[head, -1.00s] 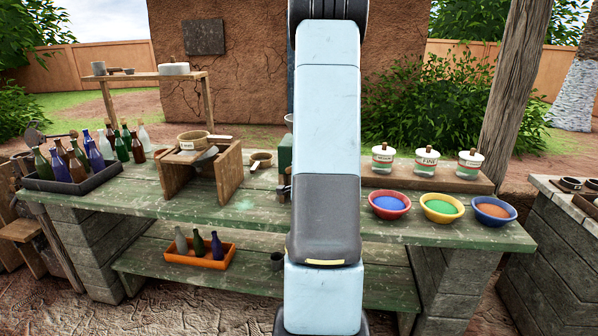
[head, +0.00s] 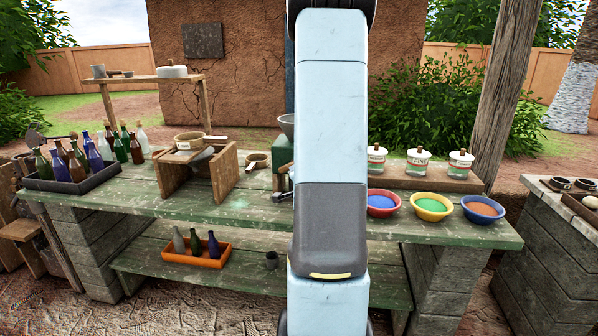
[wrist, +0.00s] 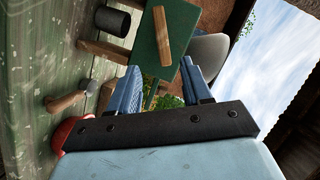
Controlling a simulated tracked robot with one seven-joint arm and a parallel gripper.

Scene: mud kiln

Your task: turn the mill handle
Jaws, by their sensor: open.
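The mill is a green box (head: 284,152) with a grey hopper (head: 287,124), left of my arm in the head view and partly hidden by it. A small dark metal part (head: 283,196) shows low at its front; I cannot tell if this is the handle. In the wrist view the green body (wrist: 180,45) with a wooden strip (wrist: 163,38) and the grey hopper (wrist: 209,52) lie beyond my fingers. My gripper (wrist: 163,86) is open, its blue fingers apart. A thin rod (wrist: 151,96) shows between them; I cannot tell whether they touch it.
A dark tray of bottles (head: 62,184) and a wooden stand (head: 197,172) occupy the bench's left. Three bowls, including a yellow one (head: 432,207), and lidded jars (head: 418,161) stand right. In the wrist view a wood-handled tool (wrist: 66,102) and a dark cup (wrist: 112,20) lie nearby.

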